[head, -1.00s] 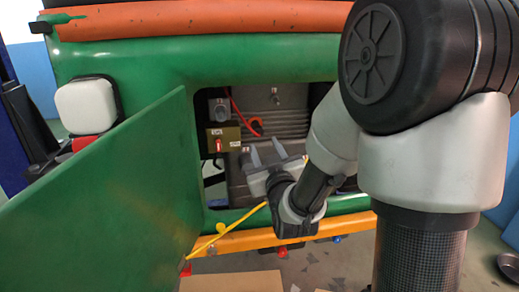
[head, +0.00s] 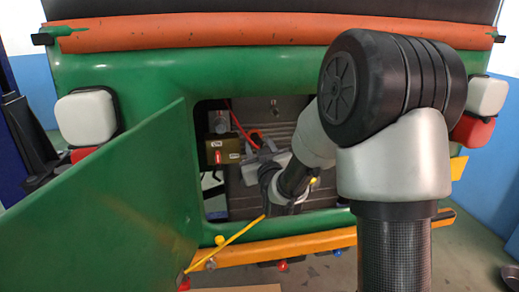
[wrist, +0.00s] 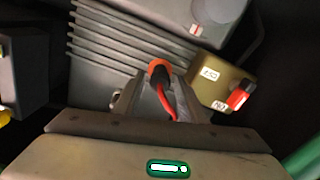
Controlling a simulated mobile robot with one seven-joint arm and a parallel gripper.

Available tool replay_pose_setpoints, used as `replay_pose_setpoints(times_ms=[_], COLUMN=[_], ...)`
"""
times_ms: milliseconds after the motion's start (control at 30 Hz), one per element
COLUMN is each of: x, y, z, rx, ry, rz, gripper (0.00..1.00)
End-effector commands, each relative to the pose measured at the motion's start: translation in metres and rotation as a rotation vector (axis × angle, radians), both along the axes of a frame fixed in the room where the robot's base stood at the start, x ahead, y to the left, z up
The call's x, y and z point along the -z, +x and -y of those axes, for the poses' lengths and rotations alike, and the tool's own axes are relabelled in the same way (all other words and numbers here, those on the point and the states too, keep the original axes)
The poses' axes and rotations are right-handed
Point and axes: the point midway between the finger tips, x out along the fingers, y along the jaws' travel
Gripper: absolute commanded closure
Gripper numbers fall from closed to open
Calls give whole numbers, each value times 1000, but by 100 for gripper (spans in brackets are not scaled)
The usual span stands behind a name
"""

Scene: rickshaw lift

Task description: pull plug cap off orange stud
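The orange stud (wrist: 158,65) shows as an orange ring on the grey finned block in the wrist view. A dark plug cap (wrist: 161,78) with a red cable sits at it. In the head view the red cable (head: 238,124) shows inside the opening, while the cap is too small to tell. My gripper (wrist: 152,88) is open, with one finger on each side of the cap and cable in the wrist view. I cannot tell whether the fingers touch the cap. In the head view my gripper (head: 260,146) is inside the opening, in front of the finned block.
An ochre box (wrist: 212,84) with a red switch (wrist: 239,95) is close to the right finger. A grey knob unit (head: 219,121) is above it. The finned block (head: 282,118) fills the back. The open green door (head: 120,210) stands left of the opening.

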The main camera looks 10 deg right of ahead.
Motion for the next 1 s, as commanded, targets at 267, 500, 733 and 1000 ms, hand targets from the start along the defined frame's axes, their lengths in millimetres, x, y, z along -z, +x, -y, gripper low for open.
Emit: replay_pose_setpoints(times_ms=[267, 500, 733, 1000], x=[0, 0, 1, 1], y=[0, -1, -4, -18], z=[0, 0, 0, 0], rx=[0, 0, 0, 0], ry=[0, 0, 0, -1], rz=[0, 0, 0, 0], gripper=[88, 96, 96, 96])
